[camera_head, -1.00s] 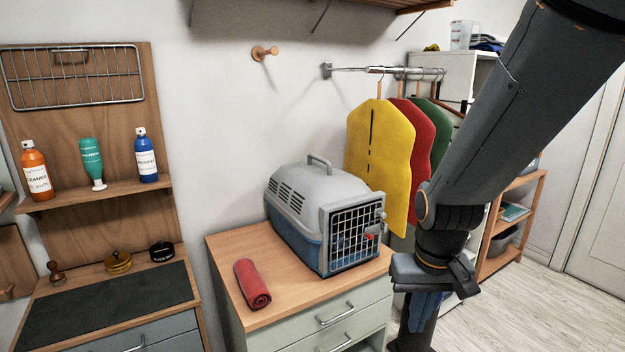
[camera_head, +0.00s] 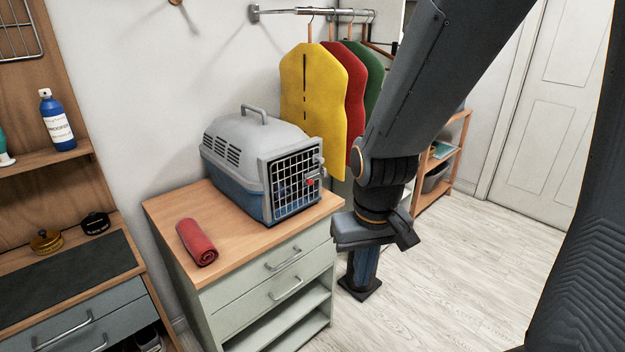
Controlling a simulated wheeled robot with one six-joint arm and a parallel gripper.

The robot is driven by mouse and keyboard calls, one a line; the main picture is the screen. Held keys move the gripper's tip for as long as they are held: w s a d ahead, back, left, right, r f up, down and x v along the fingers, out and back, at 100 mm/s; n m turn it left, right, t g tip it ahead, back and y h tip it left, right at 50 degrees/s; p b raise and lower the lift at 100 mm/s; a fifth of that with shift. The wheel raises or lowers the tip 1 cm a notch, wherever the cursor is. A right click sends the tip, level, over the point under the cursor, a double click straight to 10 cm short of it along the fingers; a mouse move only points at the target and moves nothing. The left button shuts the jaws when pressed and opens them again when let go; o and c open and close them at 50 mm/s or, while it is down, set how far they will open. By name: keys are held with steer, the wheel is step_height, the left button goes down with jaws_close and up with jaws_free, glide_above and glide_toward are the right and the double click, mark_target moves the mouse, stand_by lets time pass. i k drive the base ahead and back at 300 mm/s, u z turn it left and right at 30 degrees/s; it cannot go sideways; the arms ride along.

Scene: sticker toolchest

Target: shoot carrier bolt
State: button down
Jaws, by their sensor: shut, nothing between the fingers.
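The pet carrier (camera_head: 236,140) has a grey top and a blue base and stands on a wood-topped cabinet. Its wire door (camera_head: 291,188) faces front right and looks closed. The bolt (camera_head: 310,182) is a small red-tipped piece on grey fittings at the door's right edge. Its exact position is too small to tell. My gripper (camera_head: 360,288) points down to the right of the cabinet, lower than the bolt and apart from the carrier. It is shut and empty.
A rolled red towel (camera_head: 197,242) lies on the cabinet top (camera_head: 165,208) left of the carrier. Yellow (camera_head: 314,95), red and green garments hang behind the carrier. A workbench with a dark mat (camera_head: 65,275) stands at left. The floor (camera_head: 455,275) at right is clear.

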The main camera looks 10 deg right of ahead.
mark_target(310, 180)
steer(key=z, duration=1.7)
steer(key=k, duration=0.7)
steer(key=u, duration=0.95)
steer(key=i, duration=0.5)
steer(key=u, duration=0.05)
